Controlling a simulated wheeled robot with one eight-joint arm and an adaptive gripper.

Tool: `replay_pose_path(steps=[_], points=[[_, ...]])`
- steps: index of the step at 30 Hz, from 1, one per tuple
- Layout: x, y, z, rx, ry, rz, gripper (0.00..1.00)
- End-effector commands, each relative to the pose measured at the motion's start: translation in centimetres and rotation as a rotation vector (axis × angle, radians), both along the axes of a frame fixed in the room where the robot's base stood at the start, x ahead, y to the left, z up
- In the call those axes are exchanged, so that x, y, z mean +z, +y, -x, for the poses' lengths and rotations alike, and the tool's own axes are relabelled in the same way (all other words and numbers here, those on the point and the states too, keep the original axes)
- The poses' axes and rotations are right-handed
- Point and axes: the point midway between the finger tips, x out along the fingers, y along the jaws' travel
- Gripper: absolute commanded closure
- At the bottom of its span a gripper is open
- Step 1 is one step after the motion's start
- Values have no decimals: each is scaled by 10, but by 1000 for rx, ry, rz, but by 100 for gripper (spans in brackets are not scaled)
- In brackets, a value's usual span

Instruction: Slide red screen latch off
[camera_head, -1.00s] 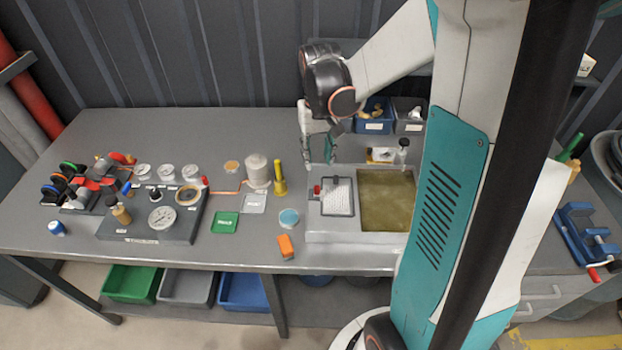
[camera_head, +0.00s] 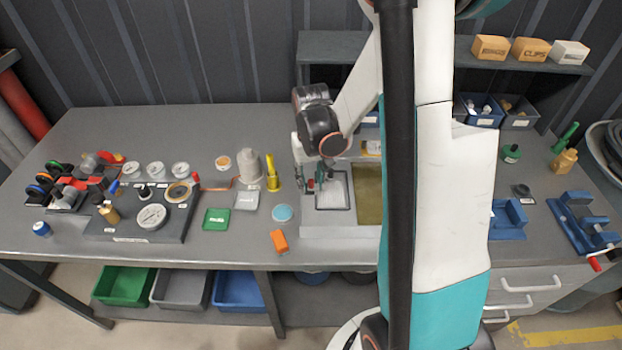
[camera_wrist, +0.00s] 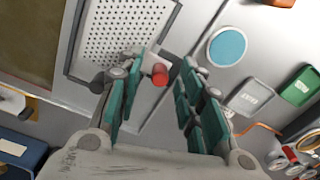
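The red latch (camera_wrist: 160,74) is a small red knob on a pale block at the edge of the perforated screen (camera_wrist: 122,33). In the head view the screen (camera_head: 334,191) sits in a dark frame on the light grey tank, left of the murky basin (camera_head: 368,190). The latch (camera_head: 309,182) shows there as a small red spot, partly hidden by my fingers. My gripper (camera_head: 316,179) points down over this edge.
A shelf (camera_head: 340,47) is behind.

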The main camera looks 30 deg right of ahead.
Motion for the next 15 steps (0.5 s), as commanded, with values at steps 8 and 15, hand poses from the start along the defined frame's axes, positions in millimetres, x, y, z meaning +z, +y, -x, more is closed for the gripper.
replay_pose_path(steps=[8,15], points=[[0,0,0,0,0,0,100],[-1,5,-3,2,0,0,100]])
